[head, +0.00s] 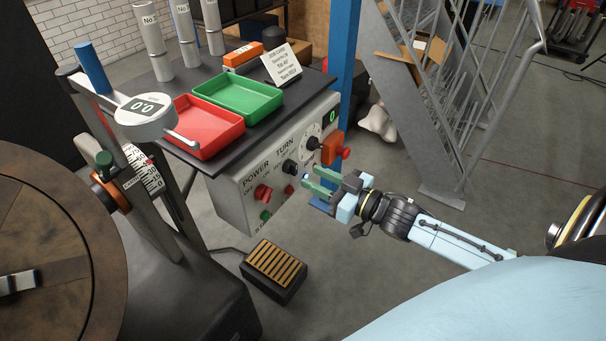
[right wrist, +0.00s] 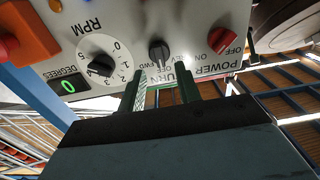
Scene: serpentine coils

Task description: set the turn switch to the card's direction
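The turn switch (head: 290,167) is a black knob on the front of the grey control box, under the TURN label; it also shows in the right wrist view (right wrist: 158,52), upside down. It stands roughly upright, near OFF; its exact setting is hard to tell. The job card (head: 281,66) leans on the table top behind the green tray; its small print is too fine to read surely. My right gripper (head: 306,181) is open and empty, its green fingers pointing at the panel. In the right wrist view its fingertips (right wrist: 162,80) stand just short of the switch, one to each side. My left gripper is out of view.
Beside the switch are the red POWER switch (head: 263,194), the RPM dial (head: 313,143) and an orange box with a red button (head: 346,153). Red (head: 207,139) and green (head: 250,99) trays lie above. A foot pedal (head: 273,268) is on the floor.

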